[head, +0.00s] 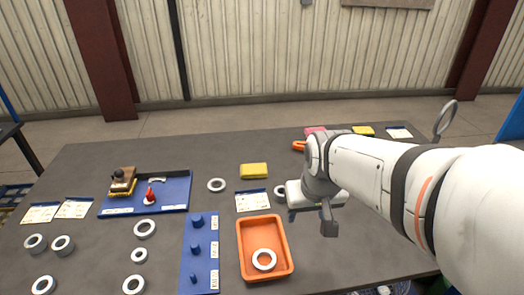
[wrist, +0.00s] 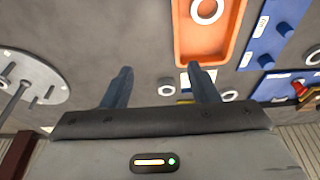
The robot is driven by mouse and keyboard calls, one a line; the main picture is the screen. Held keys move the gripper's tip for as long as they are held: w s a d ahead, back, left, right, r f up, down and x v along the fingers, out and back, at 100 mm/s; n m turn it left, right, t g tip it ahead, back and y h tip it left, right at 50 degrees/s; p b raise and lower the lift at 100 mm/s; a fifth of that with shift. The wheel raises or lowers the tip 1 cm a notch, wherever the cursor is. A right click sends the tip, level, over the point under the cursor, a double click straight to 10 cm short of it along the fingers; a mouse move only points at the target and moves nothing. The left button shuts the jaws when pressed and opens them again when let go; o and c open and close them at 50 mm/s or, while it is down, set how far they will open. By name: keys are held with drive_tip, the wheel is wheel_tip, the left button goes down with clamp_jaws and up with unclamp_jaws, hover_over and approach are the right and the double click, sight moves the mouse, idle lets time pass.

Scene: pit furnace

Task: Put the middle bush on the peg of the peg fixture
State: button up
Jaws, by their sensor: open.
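The blue peg fixture (head: 207,262) lies on the table left of the orange tray, with three pegs of falling size towards the front. Its pegs also show in the wrist view (wrist: 262,62). Pale ring-shaped bushes lie about: a column of three left of the fixture, the back one (head: 145,220), the centre one (head: 139,248) and the front one (head: 133,277), and one (head: 264,252) in the tray. I cannot tell which is the middle bush. My gripper (head: 310,220) is open and empty above the table, right of the tray; its fingers show apart in the wrist view (wrist: 158,70).
The orange tray (head: 260,232) stands between my gripper and the fixture. A blue board (head: 175,195) with a brown-topped tool and a red part lies behind left. A yellow block (head: 254,171), cards and more rings lie around.

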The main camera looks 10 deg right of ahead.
drive_tip(key=w+f, duration=0.5)
drive_tip(key=w, duration=0.7)
drive_tip(key=t+b, duration=0.1)
approach(282, 191)
drive_tip(key=shift+t, duration=0.3)
drive_tip(key=shift+w+a+f+p, duration=0.1)
drive_tip(key=shift+w+f+p, duration=0.1)
drive_tip(key=shift+f, duration=1)
drive_tip(key=shift+w+a+f+p, duration=0.1)
drive_tip(key=shift+w+f, duration=0.1)
drive_tip(key=shift+f, duration=1.05)
drive_tip(key=shift+w+a+f+p, duration=0.1)
drive_tip(key=shift+w+f, duration=0.1)
drive_tip(key=shift+f, duration=1)
drive_tip(key=shift+c, duration=0.5)
drive_tip(key=c, duration=0.9)
